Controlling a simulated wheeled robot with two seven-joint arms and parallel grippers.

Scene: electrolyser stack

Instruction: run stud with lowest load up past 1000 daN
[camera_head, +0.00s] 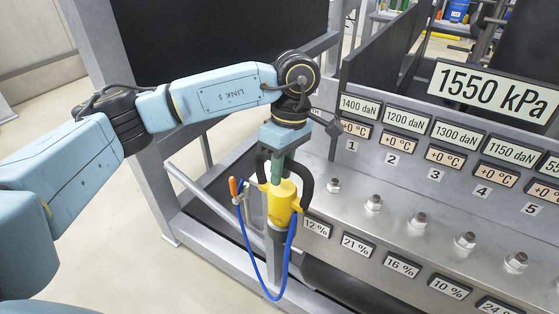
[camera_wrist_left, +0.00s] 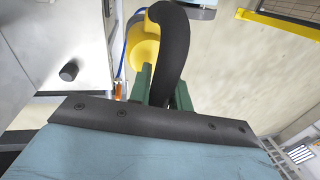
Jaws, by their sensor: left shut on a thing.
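The studs stand in a row on the grey stack panel, numbered 1 to 5 in the head view, with stud 1 (camera_head: 333,186) nearest my left gripper. Load displays above read 1400 daN (camera_head: 359,107), 1200, 1300 and 1150 daN for 1 to 4; the display over 5 (camera_head: 552,167) is cut off, starting with 55. My left gripper (camera_head: 277,177) is shut on a yellow tool (camera_head: 281,203) with a blue hose, left of stud 1 and apart from it. The tool also shows in the left wrist view (camera_wrist_left: 143,50). My right gripper is out of view.
A large display (camera_head: 494,92) reads 1550 kPa. Percent displays (camera_head: 358,245) line the panel's lower edge. An orange-handled valve (camera_head: 236,190) stands left of the tool. A metal frame post (camera_head: 110,110) rises behind my left arm; pale floor lies left.

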